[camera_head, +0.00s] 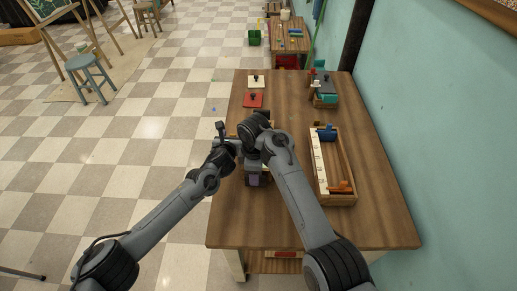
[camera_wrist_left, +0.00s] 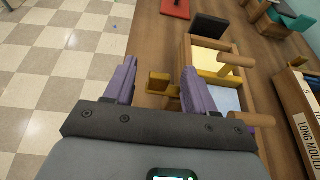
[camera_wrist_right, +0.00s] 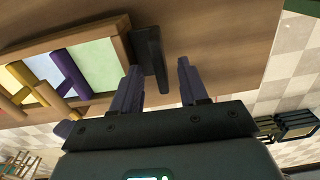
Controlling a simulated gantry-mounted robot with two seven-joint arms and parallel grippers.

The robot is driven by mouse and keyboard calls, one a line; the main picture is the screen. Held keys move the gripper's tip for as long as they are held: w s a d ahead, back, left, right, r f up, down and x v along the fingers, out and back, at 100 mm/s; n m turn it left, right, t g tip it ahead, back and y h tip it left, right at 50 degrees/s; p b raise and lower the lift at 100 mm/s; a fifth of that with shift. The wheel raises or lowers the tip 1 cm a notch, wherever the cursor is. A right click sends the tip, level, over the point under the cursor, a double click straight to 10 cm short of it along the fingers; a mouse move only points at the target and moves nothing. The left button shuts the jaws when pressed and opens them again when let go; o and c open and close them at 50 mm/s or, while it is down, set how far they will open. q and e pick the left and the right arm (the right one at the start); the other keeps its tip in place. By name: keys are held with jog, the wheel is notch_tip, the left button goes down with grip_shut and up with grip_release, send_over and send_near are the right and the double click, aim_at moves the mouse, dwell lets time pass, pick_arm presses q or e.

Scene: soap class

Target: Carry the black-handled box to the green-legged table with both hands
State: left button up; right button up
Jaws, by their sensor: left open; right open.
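The box (camera_wrist_right: 92,52) is wooden, with coloured dividers and pale panels. It stands on the near wooden table, largely hidden behind my arms in the head view. In the right wrist view its black handle (camera_wrist_right: 150,58) is at the box end, in front of my open right gripper (camera_wrist_right: 157,67). In the left wrist view another black end piece (camera_wrist_left: 208,27) shows at its far end. I cannot make out green table legs.
A smaller far table (camera_head: 292,44) holds small items.

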pick_arm(q)
jog(key=shift+x, duration=1.5)
pick_arm(e)
jog(key=shift+f, duration=1.55)
pick_arm(q)
jog(key=c, duration=0.9)
pick_arm(e)
grip_shut()
pick_arm(q)
grip_shut()
jog(key=shift+r, duration=0.1)
pick_arm(e)
jog(key=shift+r, duration=0.1)
